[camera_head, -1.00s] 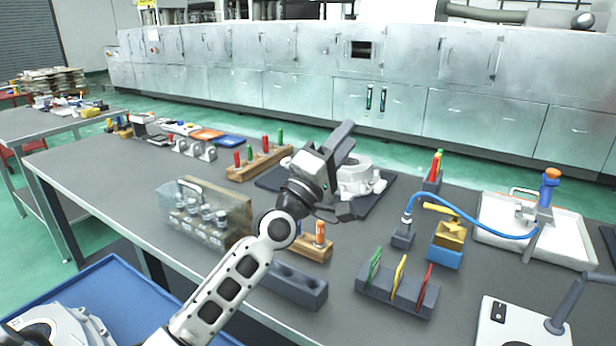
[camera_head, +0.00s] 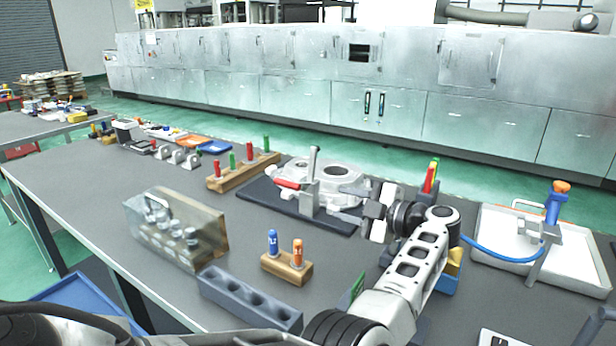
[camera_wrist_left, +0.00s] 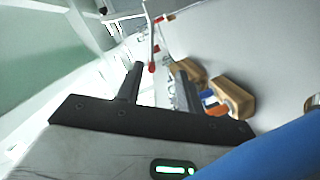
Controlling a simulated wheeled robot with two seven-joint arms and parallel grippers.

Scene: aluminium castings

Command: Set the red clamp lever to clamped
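The red clamp lever (camera_head: 288,184) shows in the head view, its red grip lying low and pointing left. It is beside an upright grey metal post (camera_head: 312,182) at the front of a pale casting (camera_head: 335,178) on a dark plate (camera_head: 258,197). My left gripper (camera_head: 368,208) is just right of the casting, apart from the lever. In the left wrist view its two dark fingers (camera_wrist_left: 160,74) are spread with a gap between them. A small red tip (camera_wrist_left: 152,67) shows between them; I cannot tell whether it is the lever. My right gripper is out of view.
A wooden block (camera_head: 288,268) with blue and orange plugs stands in front of the plate. A longer wooden rack (camera_head: 240,172) with red and green pegs is behind left. A clear-sided box (camera_head: 175,230) is left, a white tray (camera_head: 500,240) right.

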